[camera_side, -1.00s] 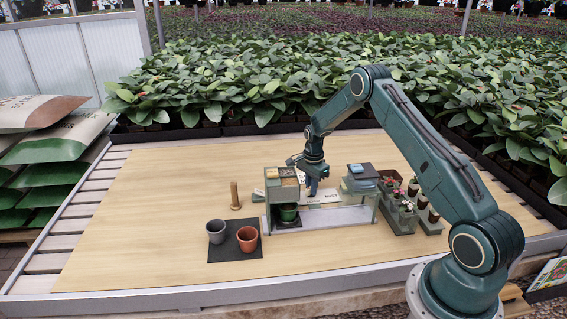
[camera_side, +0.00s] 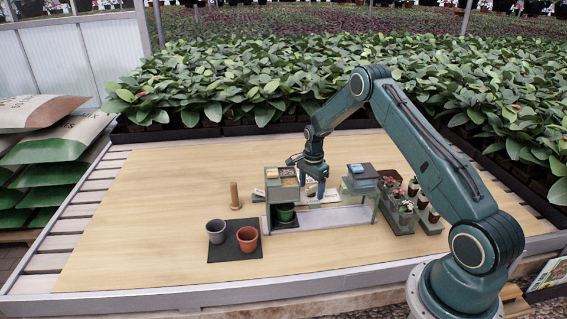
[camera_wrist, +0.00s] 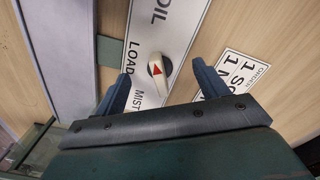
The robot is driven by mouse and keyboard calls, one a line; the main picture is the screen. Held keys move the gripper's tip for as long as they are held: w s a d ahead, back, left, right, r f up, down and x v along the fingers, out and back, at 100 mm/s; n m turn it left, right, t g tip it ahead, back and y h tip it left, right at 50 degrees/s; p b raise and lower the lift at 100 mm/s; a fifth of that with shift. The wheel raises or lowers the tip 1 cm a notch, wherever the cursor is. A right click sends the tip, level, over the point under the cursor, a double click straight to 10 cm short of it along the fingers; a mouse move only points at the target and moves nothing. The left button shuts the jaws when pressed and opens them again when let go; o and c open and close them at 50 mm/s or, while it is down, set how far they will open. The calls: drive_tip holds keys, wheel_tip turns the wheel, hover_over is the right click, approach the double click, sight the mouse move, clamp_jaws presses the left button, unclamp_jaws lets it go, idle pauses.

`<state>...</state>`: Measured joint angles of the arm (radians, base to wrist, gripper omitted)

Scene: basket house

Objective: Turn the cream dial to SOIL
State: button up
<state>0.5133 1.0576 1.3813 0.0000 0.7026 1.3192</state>
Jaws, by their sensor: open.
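The cream dial (camera_wrist: 163,66) with a red arrow mark sits on a white label plate (camera_wrist: 175,42) in the wrist view. The plate reads LOAD and MIST beside the dial, and "OIL", part of a cut-off word, above it. I cannot tell for sure which word the arrow points at. My gripper (camera_wrist: 162,72) is open, its two blue fingers on either side of the dial with gaps between. In the side view my gripper (camera_side: 313,193) points down at the bench stand (camera_side: 345,214); the dial is too small to make out there.
A green pot (camera_side: 285,212) stands under the stand's left part. A grey pot (camera_side: 216,232) and a terracotta pot (camera_side: 247,239) stand on a dark mat (camera_side: 233,254). A wooden post (camera_side: 235,195) is at left. Potted flowers (camera_side: 407,206) stand at right. The left bench is clear.

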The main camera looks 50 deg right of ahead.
drive_tip(key=shift+r, duration=3.5)
drive_tip(key=shift+r, duration=0.1)
drive_tip(key=shift+a+r, duration=0.15)
drive_tip(key=shift+r, duration=0.15)
drive_tip(key=s+a+r+n+t, duration=0.1)
drive_tip(key=s+a+r+n, duration=0.35)
drive_tip(key=a+r, duration=0.55)
drive_tip(key=s+a+r+n+t, duration=0.2)
drive_tip(key=s+a+r+n, duration=0.3)
drive_tip(key=r, duration=0.9)
drive_tip(key=s+a+r+n+t, duration=0.1)
drive_tip(key=s+a+n, duration=0.4)
drive_tip(key=s, duration=0.5)
drive_tip(key=s+a+r+n+t, duration=0.1)
drive_tip(key=s+a+r+n, duration=0.1)
drive_tip(key=s+a+n, duration=0.4)
drive_tip(key=s+a, duration=0.1)
drive_tip(key=s, duration=0.4)
drive_tip(key=shift+s+t, duration=0.2)
drive_tip(key=shift+t, duration=0.1)
